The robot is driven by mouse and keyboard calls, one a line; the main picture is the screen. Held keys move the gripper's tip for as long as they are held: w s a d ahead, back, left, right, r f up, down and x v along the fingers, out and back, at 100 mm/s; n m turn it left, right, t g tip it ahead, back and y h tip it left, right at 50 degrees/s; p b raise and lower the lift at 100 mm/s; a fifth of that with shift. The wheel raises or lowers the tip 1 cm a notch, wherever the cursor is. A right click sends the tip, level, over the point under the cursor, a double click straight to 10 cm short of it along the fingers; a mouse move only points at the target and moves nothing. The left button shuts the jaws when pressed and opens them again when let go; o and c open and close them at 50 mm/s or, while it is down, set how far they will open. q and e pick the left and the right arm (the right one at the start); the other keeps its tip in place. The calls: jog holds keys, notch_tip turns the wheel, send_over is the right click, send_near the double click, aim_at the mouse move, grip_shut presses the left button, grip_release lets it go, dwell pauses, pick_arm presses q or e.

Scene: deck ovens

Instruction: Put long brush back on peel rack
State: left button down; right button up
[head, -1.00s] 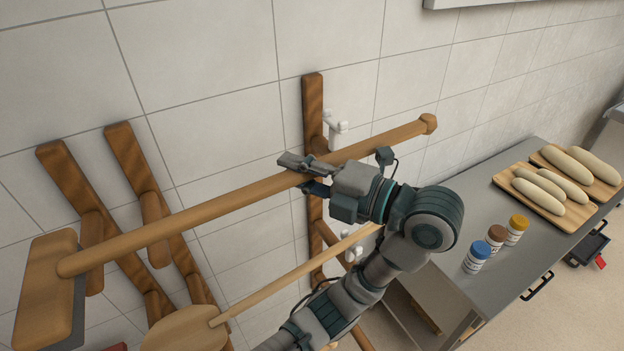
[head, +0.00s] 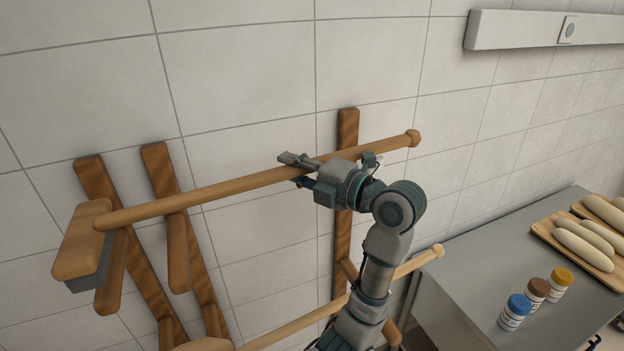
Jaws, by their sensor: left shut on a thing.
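The long brush (head: 215,188) has a wooden handle with a knob at its right end and a block head (head: 83,240) with dark bristles at its left end. My left gripper (head: 293,170) is shut on the handle right of its middle, and the brush slopes up to the right. The wooden peel rack stands along the tiled wall, with two posts at left (head: 160,175) and one post at right (head: 347,225). The handle passes in front of the posts' upper parts. I cannot tell whether it touches the rack's arms. My right gripper is not in view.
A peel with a wooden handle (head: 418,262) lies lower on the rack, partly behind my arm. A steel table (head: 470,265) at right holds several lidded jars (head: 515,311) and boards of pale dough loaves (head: 582,245). The wall above the brush is clear.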

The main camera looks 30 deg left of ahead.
pick_arm(q)
jog(key=w+a, duration=0.3)
jog(key=a, duration=0.5)
jog(key=f, duration=0.1)
jog(key=d+f+b, duration=0.1)
jog(key=f, duration=0.1)
jog(key=d+f, duration=0.1)
jog(key=shift+s+f+b, duration=0.15)
jog(key=shift+b, duration=0.2)
jog(key=c, duration=1.2)
grip_release()
jog(key=shift+a, duration=0.3)
jog(key=shift+c, duration=0.2)
jog(key=o, duration=0.3)
jog(key=shift+a, duration=0.1)
jog(key=d, duration=0.4)
jog(key=s+d, duration=0.1)
jog(key=d, duration=0.8)
jog(key=shift+s+d, duration=0.3)
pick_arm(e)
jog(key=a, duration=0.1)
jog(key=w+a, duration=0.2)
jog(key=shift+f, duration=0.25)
